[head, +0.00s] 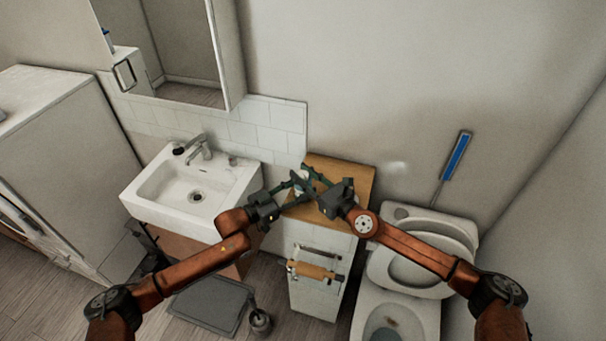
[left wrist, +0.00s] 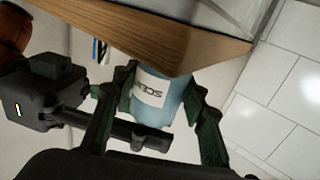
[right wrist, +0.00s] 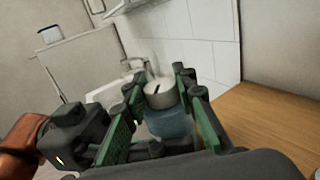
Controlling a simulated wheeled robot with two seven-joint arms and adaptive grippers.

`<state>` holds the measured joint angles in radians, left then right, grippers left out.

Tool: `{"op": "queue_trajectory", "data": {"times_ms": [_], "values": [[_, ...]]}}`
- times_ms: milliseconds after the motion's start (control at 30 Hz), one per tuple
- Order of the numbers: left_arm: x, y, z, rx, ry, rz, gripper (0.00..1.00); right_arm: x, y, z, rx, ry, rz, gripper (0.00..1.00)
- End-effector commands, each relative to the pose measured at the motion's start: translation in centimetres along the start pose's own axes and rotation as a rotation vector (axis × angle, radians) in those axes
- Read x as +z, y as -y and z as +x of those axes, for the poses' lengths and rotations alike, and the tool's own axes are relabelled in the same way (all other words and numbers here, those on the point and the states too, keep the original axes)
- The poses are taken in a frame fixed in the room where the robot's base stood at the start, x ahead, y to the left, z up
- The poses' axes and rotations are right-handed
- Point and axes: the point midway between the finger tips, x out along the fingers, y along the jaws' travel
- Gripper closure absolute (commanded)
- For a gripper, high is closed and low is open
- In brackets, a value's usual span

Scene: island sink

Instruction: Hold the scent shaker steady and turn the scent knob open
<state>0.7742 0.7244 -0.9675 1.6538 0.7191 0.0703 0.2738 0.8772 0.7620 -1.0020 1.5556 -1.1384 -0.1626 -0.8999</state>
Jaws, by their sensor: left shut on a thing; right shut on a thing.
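The scent shaker is a light blue container (left wrist: 153,112) with a white label reading "SCEN…" in the left wrist view. The scent knob (right wrist: 160,94) is a round, pale grey cap with a dark slot mark on top of the shaker.
The wooden top (head: 350,178) is clear around the shaker. A white sink (head: 178,195) with a faucet is to the left, and a toilet (head: 420,265) is to the right. A tiled wall (right wrist: 205,35) stands close behind.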

Motion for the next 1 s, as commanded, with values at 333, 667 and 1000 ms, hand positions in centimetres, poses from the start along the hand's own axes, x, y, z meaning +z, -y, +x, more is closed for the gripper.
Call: {"op": "queue_trajectory", "data": {"times_ms": [333,667,1000], "values": [[0.3,0.0,0.0,-0.001,0.005,-0.001,0.89,0.1,-0.1,0.0,0.001,0.002,0.000,0.56],[0.3,0.0,-0.1,-0.001,0.004,-0.001,0.89,0.0,0.1,-0.4,-0.001,0.000,0.000,0.56],[0.2,0.1,-0.1,-0.002,0.004,-0.001,0.89,-0.1,0.1,-6.5,-0.002,-0.001,0.001,0.56]]}}
